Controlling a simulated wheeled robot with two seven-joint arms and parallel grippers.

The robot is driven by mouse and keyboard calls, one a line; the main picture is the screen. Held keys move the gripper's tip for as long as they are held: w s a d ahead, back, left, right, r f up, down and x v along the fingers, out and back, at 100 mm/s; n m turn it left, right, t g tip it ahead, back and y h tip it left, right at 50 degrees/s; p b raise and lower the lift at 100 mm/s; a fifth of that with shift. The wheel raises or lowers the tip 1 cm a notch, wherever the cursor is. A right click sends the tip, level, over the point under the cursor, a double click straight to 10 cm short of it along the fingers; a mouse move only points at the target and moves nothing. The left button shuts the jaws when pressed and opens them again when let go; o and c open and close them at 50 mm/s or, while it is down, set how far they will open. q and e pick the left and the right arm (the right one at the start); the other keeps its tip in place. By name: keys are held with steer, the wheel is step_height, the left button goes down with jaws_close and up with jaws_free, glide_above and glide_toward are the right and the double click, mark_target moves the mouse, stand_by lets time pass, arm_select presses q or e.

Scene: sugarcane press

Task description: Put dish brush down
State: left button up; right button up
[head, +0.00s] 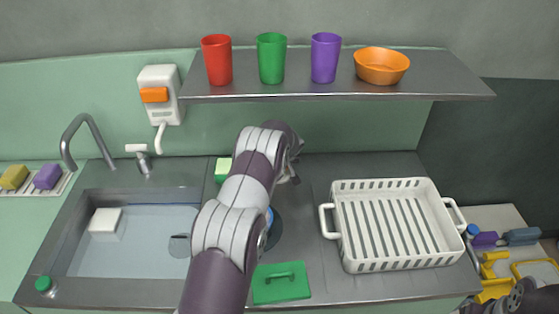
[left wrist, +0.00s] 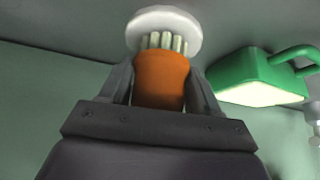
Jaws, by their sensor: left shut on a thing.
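My left gripper (left wrist: 158,95) is shut on the dish brush (left wrist: 161,80), gripping its orange part between both fingers. Pale bristles and a white round disc (left wrist: 165,25) show beyond the orange part; I cannot tell whether the disc belongs to the brush. In the head view my left arm reaches over the counter (head: 318,165), with the gripper (head: 291,168) near the back wall below the shelf. The brush is hidden there. A dark part of my right arm shows at the lower right corner of the head view; its fingers are not clear.
A sink (head: 135,240) is at left and a white dish rack (head: 395,225) at right. A green handled block (head: 280,283) lies at the front; another (head: 222,169) stands behind my arm. Above, a shelf (head: 300,90) holds cups and an orange bowl (head: 381,66).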

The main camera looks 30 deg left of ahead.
arm_select(q)
steer(key=shift+w+a+f, duration=0.15)
steer(key=shift+w+f, duration=0.05)
steer(key=shift+w, duration=0.05)
arm_select(e)
steer(key=shift+r, duration=0.25)
arm_select(q)
steer(key=shift+s, duration=0.1)
steer(key=shift+f+b, duration=0.1)
steer(key=shift+b, duration=0.2)
steer(key=o, duration=0.9)
steer(key=shift+o, duration=0.2)
arm_select(e)
steer(key=shift+f, duration=0.25)
